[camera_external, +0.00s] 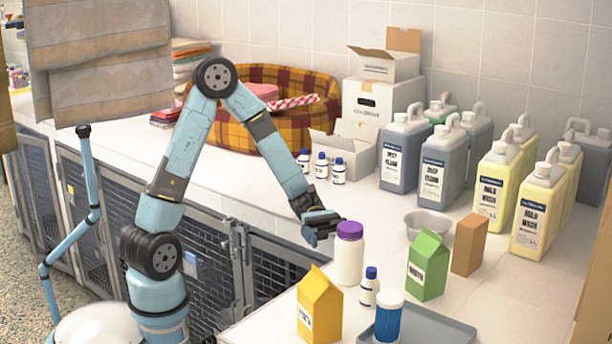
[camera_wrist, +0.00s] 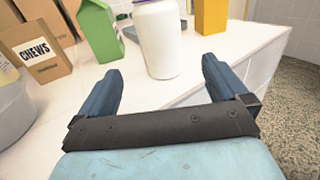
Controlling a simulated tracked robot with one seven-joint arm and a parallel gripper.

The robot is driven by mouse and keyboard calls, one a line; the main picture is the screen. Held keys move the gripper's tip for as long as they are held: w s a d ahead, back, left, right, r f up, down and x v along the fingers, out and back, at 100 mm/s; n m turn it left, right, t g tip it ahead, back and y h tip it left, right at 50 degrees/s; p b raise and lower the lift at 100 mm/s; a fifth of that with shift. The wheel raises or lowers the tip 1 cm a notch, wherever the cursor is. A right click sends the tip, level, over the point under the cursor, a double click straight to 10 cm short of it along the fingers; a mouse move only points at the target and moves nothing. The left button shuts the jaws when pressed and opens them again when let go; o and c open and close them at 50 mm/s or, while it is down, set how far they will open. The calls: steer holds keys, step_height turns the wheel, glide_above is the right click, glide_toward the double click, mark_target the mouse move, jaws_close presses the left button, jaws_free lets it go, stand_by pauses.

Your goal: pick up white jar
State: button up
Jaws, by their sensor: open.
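The white jar (camera_external: 348,257) with a purple lid stands upright near the counter's front edge in the external view. In the wrist view the white jar (camera_wrist: 160,40) is ahead of the fingers, between their directions, with its top cut off by the frame. My gripper (camera_external: 322,231) is just left of and beside the jar's upper part in the external view. In the wrist view my gripper (camera_wrist: 158,82) shows two blue fingers spread apart with nothing between them. No contact with the jar is visible.
A yellow carton (camera_external: 319,308), a small blue-capped bottle (camera_external: 369,288), a green carton (camera_external: 428,266) and a grey tray (camera_external: 430,328) with a blue tub (camera_external: 388,316) crowd the jar. A brown box (camera_external: 468,245) and a bowl (camera_external: 428,223) stand farther right. Jugs line the back.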

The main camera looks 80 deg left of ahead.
mark_target(354, 266)
steer(key=x, duration=1.3)
steer(key=shift+d+f, duration=0.25)
steer(key=shift+d, duration=0.1)
steer(key=shift+c, duration=0.5)
steer(key=c, duration=1)
